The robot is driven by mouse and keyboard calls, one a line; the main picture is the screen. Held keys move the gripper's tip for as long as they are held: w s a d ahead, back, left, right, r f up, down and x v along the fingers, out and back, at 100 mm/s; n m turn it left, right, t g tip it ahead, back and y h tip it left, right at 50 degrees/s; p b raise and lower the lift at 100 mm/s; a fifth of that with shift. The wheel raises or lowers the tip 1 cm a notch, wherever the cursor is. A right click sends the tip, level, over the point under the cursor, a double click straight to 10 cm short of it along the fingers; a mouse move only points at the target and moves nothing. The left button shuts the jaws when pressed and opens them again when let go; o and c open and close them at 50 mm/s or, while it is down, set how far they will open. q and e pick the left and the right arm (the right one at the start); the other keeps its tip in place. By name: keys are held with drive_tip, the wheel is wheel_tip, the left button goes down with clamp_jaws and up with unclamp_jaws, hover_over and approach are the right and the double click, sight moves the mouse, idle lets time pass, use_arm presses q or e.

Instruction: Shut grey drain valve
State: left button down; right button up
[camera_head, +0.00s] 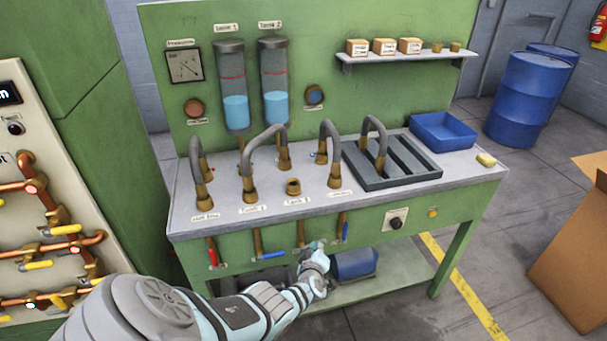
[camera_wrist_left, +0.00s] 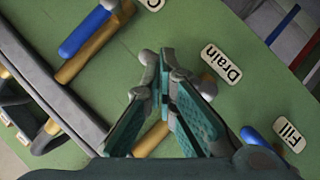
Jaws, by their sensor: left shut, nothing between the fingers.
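The drain valve's brass body (camera_head: 300,233) hangs on the green front of the bench, third in the row. In the left wrist view a brass piece (camera_wrist_left: 152,139) shows behind my fingers, near the Drain label (camera_wrist_left: 222,62). I cannot make out the grey handle or its angle; my gripper covers that spot. My left gripper (camera_head: 318,246) is right at this valve, in front of the panel. In the left wrist view its teal finger pads (camera_wrist_left: 170,78) are together with nothing between them. I cannot tell whether they touch the handle. My right gripper is out of view.
A red-handled valve (camera_head: 212,250), a valve with a level blue handle (camera_head: 271,256) and one with an upright blue handle (camera_head: 345,231) share the panel. A blue bin (camera_head: 354,264) stands on the lower shelf. A cardboard box (camera_head: 572,255) stands at right.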

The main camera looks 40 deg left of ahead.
use_arm(q)
drive_tip(key=shift+s+a+f, duration=0.35)
drive_tip(key=shift+s, duration=0.25)
